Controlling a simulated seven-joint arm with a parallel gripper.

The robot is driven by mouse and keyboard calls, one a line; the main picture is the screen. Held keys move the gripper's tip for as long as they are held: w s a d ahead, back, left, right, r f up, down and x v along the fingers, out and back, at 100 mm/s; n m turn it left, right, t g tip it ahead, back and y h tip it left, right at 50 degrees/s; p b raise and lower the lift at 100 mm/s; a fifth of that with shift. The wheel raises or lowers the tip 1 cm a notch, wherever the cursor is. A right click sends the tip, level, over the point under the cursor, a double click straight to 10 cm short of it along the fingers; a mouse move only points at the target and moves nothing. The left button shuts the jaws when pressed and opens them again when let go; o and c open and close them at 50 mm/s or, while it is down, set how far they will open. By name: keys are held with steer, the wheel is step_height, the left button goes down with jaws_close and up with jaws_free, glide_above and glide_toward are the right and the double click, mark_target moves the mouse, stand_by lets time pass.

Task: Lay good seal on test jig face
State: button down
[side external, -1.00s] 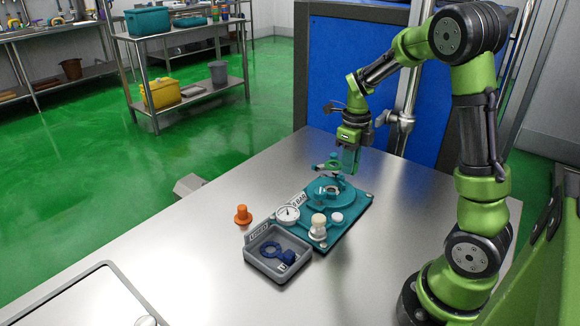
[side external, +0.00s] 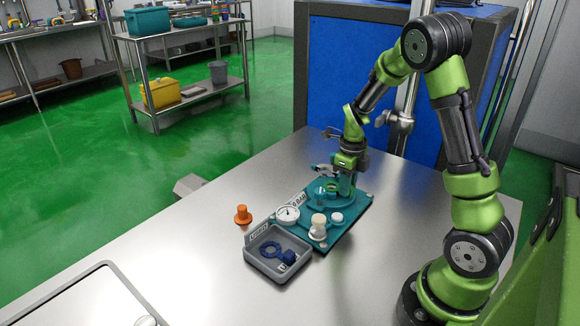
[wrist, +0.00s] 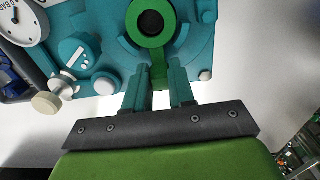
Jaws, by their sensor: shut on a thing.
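The green ring seal (wrist: 150,42) with a tab shows in the wrist view, and its tab is between the fingers of my gripper (wrist: 161,76). My gripper is shut on that tab. The ring lies over the round teal face (wrist: 187,42) of the test jig, with a black centre showing through its hole. I cannot tell whether the seal touches the face. In the side view my gripper (side external: 343,186) points down at the back of the teal jig board (side external: 348,222), and the seal is not clear there.
A pressure gauge (side external: 287,215), a cream knob (side external: 318,226) and a white cap (side external: 336,218) stand on the jig. A grey tray (side external: 268,266) holding dark blue rings sits in front. An orange plug (side external: 242,215) stands left. The steel table (side external: 165,262) is otherwise largely bare.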

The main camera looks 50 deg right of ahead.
steer(key=shift+f, duration=0.45)
stand_by(0.4)
steer(key=c, duration=0.9)
jaws_free()
steer(key=shift+o, duration=0.2)
step_height(320, 180, up, 17)
steer(key=shift+f, duration=0.1)
